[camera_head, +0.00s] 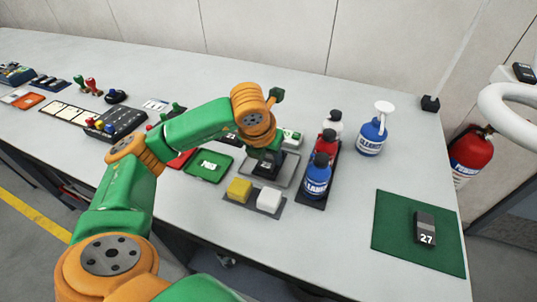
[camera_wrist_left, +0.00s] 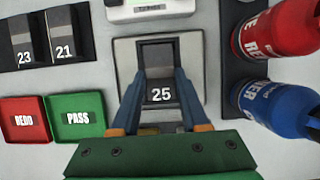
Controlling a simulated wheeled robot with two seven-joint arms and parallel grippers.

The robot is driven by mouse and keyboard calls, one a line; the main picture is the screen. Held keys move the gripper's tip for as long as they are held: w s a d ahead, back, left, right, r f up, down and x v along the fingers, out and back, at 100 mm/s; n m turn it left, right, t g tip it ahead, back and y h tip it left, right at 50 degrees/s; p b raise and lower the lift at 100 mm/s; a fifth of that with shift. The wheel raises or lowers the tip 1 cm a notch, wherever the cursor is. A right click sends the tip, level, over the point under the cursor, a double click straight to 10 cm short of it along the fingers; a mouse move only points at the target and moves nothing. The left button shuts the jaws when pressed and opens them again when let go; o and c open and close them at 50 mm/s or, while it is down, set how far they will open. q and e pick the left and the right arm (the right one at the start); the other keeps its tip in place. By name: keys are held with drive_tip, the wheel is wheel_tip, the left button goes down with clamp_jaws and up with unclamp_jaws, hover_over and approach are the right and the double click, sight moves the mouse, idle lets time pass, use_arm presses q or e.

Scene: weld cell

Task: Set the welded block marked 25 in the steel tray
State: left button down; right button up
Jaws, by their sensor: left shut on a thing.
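The dark block marked 25 (camera_wrist_left: 161,94) sits between the fingers of my left gripper (camera_wrist_left: 160,78), which is shut on it. In the head view the block (camera_head: 265,166) is low over a square grey metal tray (camera_head: 287,174), inside its outline. The tray's pale rim (camera_wrist_left: 126,62) also shows around the block in the wrist view. I cannot tell whether the block touches the tray's floor. My left gripper (camera_head: 266,157) points down there and partly hides the block. My right gripper is out of view.
Bottles (camera_head: 317,176) stand close right. Block 27 (camera_head: 425,229) rests on a green mat (camera_head: 391,235).

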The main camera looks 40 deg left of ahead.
use_arm(q)
drive_tip(key=shift+f, duration=0.1)
idle(0.3)
drive_tip(key=shift+c, duration=1.7)
unclamp_jaws()
wheel_tip(320, 180, up, 7)
drive_tip(key=p, duration=0.5)
